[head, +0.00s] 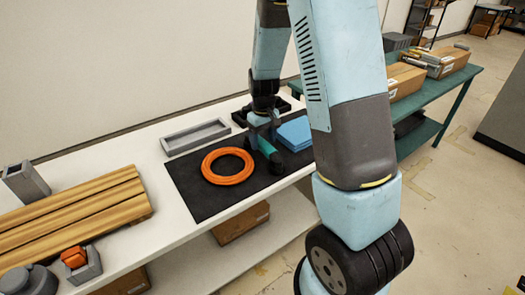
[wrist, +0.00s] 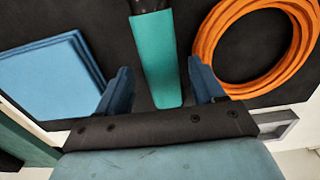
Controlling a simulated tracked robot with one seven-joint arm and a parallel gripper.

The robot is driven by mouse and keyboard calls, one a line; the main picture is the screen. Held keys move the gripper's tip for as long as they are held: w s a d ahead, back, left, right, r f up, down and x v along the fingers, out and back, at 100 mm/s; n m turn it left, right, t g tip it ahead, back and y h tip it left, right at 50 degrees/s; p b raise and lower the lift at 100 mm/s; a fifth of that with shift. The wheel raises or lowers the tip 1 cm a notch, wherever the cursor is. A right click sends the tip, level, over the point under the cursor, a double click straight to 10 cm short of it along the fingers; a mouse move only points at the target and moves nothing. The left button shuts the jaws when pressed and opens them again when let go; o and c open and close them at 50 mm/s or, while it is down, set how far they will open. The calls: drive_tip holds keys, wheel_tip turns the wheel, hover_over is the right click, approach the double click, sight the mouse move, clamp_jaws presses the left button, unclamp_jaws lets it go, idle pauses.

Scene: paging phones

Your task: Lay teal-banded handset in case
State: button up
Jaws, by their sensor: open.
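The teal-banded handset (head: 265,147) lies on a black mat (head: 203,201), its dark end toward the front edge. In the wrist view its teal band (wrist: 158,62) runs between my two blue fingers. My gripper (head: 262,124) is open over the handset; in the wrist view my gripper (wrist: 162,88) has a finger on each side, with gaps to the band. A long, grey, open tray (head: 170,152), perhaps the case, stands empty at the mat's back left. Its corner shows at lower right in the wrist view (wrist: 285,131). A dark tray is partly hidden behind my arm.
An orange coil (head: 206,175) lies just left of the handset, and a folded blue cloth (head: 296,132) to the right. Wooden slats (head: 75,215) and grey blocks occupy the left of the white table. A green table with boxes (head: 405,80) stands at right.

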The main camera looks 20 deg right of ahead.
sight(263, 142)
drive_tip(key=shift+s+f, duration=0.1)
drive_tip(key=shift+f, duration=2.1)
drive_tip(key=shift+c, duration=0.3)
drive_tip(key=shift+a, duration=0.1)
clamp_jaws()
drive_tip(key=shift+r, duration=0.1)
